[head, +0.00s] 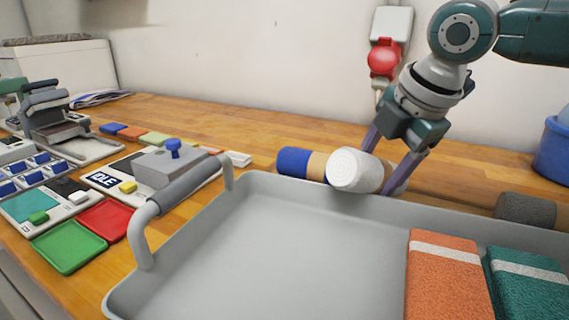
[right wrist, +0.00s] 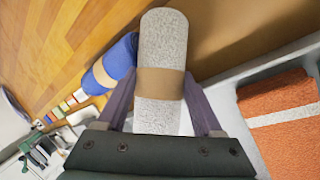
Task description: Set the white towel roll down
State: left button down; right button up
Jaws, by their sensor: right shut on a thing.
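The white towel roll (head: 355,170) has a tan paper band and lies on its side between the fingers of my right gripper (head: 392,165), beside the tray's far rim. My right gripper is shut on it. In the right wrist view the white roll (right wrist: 162,45) runs out between the two purple fingers (right wrist: 160,105), gripped near its band. Whether its underside touches the wooden worktop is hidden. A blue towel roll (head: 293,161) with a tan band lies close to its left; it also shows in the right wrist view (right wrist: 120,55). My left gripper is not in view.
A grey tray (head: 290,230) with a handle fills the front, with orange (head: 445,280) and teal (head: 525,285) folded towels at its right. A dark grey roll (head: 525,209) and blue bin (head: 553,150) are at right. Devices and colored trays (head: 70,245) crowd the left.

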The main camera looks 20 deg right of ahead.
jog(key=c, duration=0.5)
jog(key=shift+r, duration=0.15)
